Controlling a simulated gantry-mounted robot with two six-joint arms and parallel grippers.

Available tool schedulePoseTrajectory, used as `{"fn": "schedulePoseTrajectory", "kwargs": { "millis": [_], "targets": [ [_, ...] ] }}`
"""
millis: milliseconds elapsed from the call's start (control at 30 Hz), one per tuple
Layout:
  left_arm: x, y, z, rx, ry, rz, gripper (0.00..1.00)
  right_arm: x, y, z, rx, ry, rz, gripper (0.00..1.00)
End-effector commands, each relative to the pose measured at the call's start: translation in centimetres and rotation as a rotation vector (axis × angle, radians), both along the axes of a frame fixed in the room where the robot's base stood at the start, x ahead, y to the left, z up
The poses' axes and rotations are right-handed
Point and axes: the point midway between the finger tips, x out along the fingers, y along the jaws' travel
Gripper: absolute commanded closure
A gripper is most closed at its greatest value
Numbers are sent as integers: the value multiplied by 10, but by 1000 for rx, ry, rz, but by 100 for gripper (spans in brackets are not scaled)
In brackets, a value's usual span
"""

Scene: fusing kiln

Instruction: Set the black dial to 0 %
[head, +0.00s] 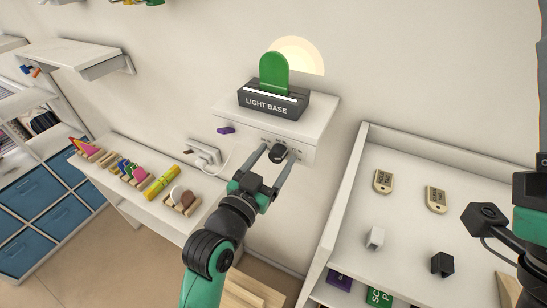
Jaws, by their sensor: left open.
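The black dial (278,153) sits on the front face of a white wall box (308,140), with small markings around it that are too small to read. My left gripper (274,158) is open, with one finger on each side of the dial. I cannot tell whether the fingers touch it. On the box stands a dark base labelled LIGHT BASE (268,105) with a green rounded panel (274,72) upright in it. A pale glowing arc (305,55) shows on the wall behind.
A white plug and cord (205,154) are on the wall. A shelf (130,190) at left holds several colored pieces on wooden stands. A white tray unit (400,220) at right holds tags and small blocks.

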Motion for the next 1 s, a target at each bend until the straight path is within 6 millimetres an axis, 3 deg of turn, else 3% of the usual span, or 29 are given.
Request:
{"fn": "schedulePoseTrajectory", "kwargs": {
  "millis": [100, 533, 1000],
  "targets": [
    [0, 0, 0, 0, 0, 0, 25, 0, 0, 0, 0, 0, 0, 50],
    [0, 0, 0, 0, 0, 0, 100, 0, 0, 0, 0, 0, 0, 50],
    [0, 0, 1, -71, 36, 0, 100, 0, 0, 5, 0, 0, 0, 50]
  ]
}}
